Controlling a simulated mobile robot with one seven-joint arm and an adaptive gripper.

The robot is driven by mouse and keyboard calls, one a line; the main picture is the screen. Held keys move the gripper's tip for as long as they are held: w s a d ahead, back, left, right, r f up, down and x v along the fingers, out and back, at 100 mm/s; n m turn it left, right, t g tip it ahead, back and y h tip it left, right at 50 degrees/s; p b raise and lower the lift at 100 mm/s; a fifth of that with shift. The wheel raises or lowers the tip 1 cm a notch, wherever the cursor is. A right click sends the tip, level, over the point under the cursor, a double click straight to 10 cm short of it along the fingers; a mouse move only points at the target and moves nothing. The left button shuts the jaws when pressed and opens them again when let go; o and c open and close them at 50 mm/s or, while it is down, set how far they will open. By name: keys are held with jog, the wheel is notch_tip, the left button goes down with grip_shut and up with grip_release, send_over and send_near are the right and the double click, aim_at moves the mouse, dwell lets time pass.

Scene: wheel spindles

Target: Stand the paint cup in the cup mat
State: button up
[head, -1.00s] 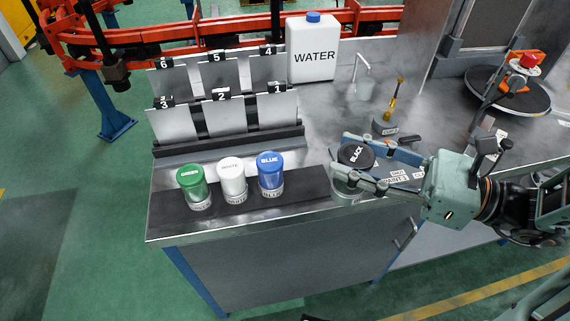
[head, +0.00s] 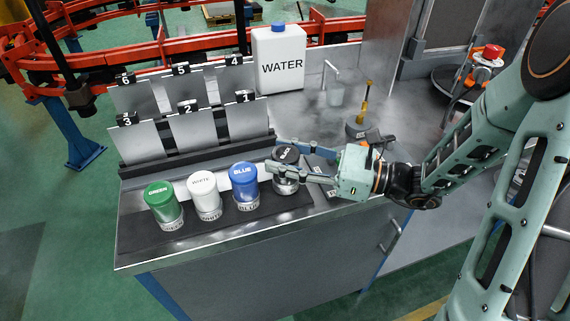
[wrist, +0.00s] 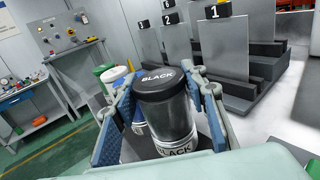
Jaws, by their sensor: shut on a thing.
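The paint cup is a clear, dark-looking cup with a black lid marked BLACK (head: 287,155); in the wrist view it stands upright between the fingers (wrist: 165,115). My gripper (head: 283,171) is shut around its sides. The cup mat (head: 138,232) is a dark strip along the bench's front edge. The black cup is over its right end, beside the blue cup. A pale band lettered BLACK (wrist: 177,148) shows at the cup's bottom. I cannot tell whether the base touches the mat; my gripper partly hides it.
Green (head: 163,203), white (head: 206,194) and blue (head: 245,184) cups stand on the mat to the left. Numbered grey panels (head: 195,135) rise behind. A WATER jug (head: 279,62) and a brush in a dark holder (head: 361,115) are farther back.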

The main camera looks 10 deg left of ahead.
jog(key=shift+f, duration=0.9)
jog(key=o, duration=1.4)
jog(key=shift+f, duration=0.15)
jog(key=shift+d+r, duration=0.1)
jog(key=shift+r, duration=0.1)
jog(key=d, duration=0.8)
jog(key=s+d, duration=0.1)
jog(key=d, duration=0.3)
jog(key=shift+p, duration=0.35)
jog(key=shift+a, duration=0.1)
